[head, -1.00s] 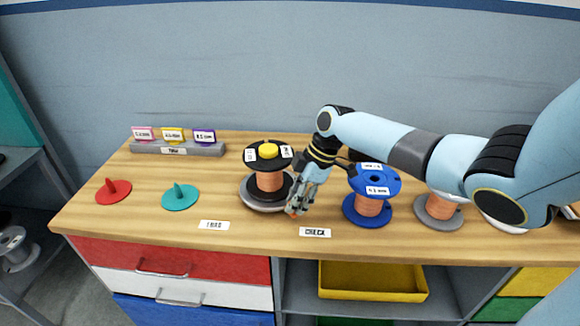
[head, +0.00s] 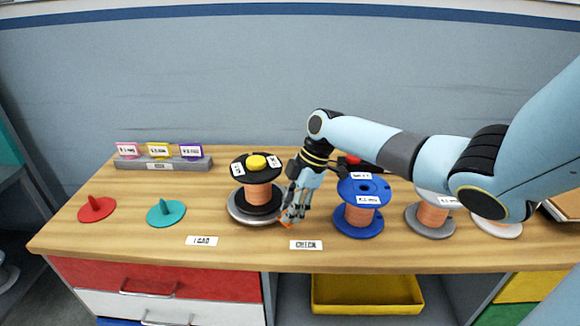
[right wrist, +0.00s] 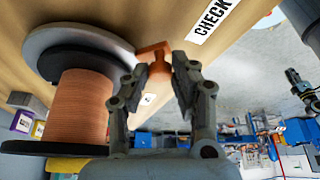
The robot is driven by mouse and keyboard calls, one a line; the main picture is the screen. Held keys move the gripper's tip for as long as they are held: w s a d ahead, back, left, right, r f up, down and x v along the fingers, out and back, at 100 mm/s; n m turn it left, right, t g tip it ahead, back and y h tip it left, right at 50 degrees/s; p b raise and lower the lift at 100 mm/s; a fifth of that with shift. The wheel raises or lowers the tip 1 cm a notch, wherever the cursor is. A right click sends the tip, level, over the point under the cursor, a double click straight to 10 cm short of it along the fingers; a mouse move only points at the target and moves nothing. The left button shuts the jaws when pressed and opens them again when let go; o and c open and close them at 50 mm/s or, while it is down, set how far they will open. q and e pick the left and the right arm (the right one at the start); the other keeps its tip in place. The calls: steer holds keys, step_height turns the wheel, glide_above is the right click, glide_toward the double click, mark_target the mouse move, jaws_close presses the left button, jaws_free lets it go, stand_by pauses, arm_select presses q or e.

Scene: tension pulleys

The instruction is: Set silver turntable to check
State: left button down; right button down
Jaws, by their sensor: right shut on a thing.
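My right gripper (head: 287,220) is shut on this handle at the turntable's right front; the fingers also show in the right wrist view (right wrist: 158,78). The CHECK label (head: 306,244) lies just front-right of the gripper. The LOAD label (head: 202,241) lies front-left of the turntable.
A blue spool (head: 358,220) stands close to the right of my gripper, with a copper spool on a grey base (head: 430,222) beyond it. Red (head: 97,209) and teal (head: 166,213) pegged discs lie left. A grey card holder (head: 165,165) stands at the back left.

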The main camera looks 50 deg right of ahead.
steer(key=c, duration=1.1)
jaws_free()
steer(key=shift+d, duration=0.1)
steer(key=v, duration=1.2)
